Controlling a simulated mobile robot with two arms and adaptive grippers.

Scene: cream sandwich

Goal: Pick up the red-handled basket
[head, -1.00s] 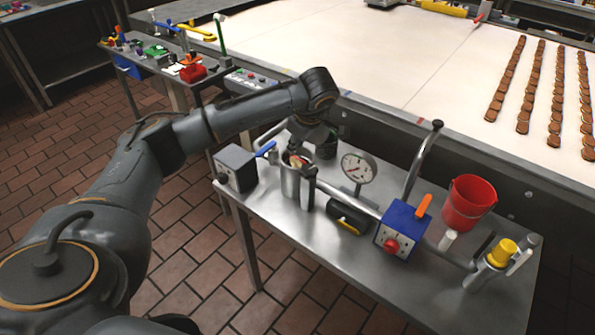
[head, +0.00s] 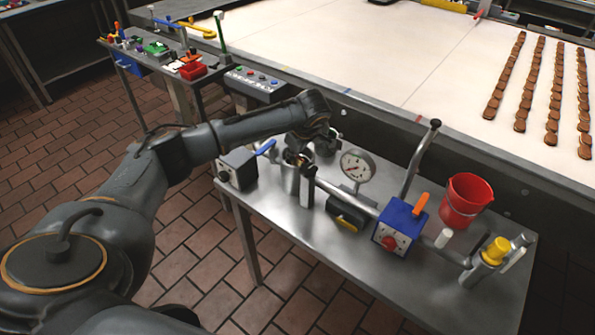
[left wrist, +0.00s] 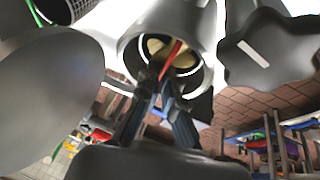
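A red handle (left wrist: 173,56) shows in the left wrist view, standing in the mouth of a metal cylinder (left wrist: 197,78) with a pale, dark-edged inside. I take it for the handle of the red-handled basket; the basket's body is hidden in the cylinder. In the head view the cylinder (head: 290,180) stands on the steel table, partly behind my wrist. My left gripper (left wrist: 161,78) is at the cylinder's mouth, its fingertips close together with the handle's end between them. In the head view its fingers are mostly hidden. My right gripper is not in view.
The steel table (head: 400,275) also holds a grey box (head: 237,168), a dial gauge (head: 357,166), a blue box (head: 400,226), a red bucket (head: 465,203) and a yellow-capped cylinder (head: 495,250). A white conveyor (head: 400,60) with rows of biscuits lies behind.

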